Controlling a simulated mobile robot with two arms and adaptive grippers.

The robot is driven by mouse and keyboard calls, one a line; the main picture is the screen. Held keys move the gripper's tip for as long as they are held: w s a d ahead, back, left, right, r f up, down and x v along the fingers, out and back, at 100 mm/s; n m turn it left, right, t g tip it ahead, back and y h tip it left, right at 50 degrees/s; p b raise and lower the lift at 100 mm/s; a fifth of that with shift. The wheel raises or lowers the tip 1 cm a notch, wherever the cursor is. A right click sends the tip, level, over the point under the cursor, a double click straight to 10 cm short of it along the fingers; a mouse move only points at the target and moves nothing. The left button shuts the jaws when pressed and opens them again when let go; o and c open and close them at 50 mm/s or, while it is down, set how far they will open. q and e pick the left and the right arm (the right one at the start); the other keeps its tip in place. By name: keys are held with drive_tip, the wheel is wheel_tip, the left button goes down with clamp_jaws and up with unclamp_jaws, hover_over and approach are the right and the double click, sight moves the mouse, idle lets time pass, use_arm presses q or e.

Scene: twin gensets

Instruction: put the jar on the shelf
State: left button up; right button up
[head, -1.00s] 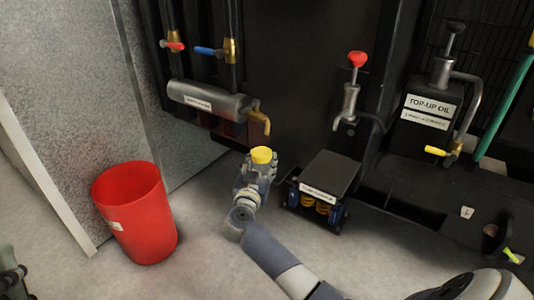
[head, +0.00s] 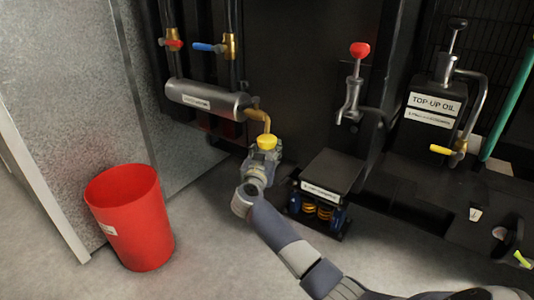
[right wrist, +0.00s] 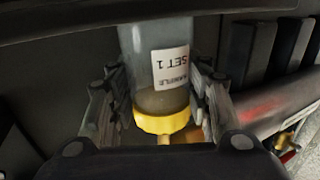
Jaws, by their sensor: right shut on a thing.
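My right gripper (head: 262,160) is shut on the jar, whose yellow top (head: 266,142) shows in the head view. The right wrist view shows the jar (right wrist: 158,60) between both fingers (right wrist: 158,108), with a clear grey body, a yellow rim and a white label reading "SAMPLE SET 1". The jar looks upright, its top right at the mouth of a brass spout (head: 262,118); I cannot tell whether they touch. The gripper hides most of the jar in the head view. I cannot tell which surface is the shelf. My left gripper is not in view.
A grey cylinder (head: 205,99) carries the spout. A black block (head: 333,171) on springs stands right of my gripper. A red bin (head: 132,218) stands on the floor at left. A hand pump (head: 352,95) and a top-up oil tank (head: 430,125) are at right.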

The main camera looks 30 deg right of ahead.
drive_tip(key=o, duration=0.9)
drive_tip(key=shift+f, duration=0.1)
drive_tip(key=shift+o, duration=0.7)
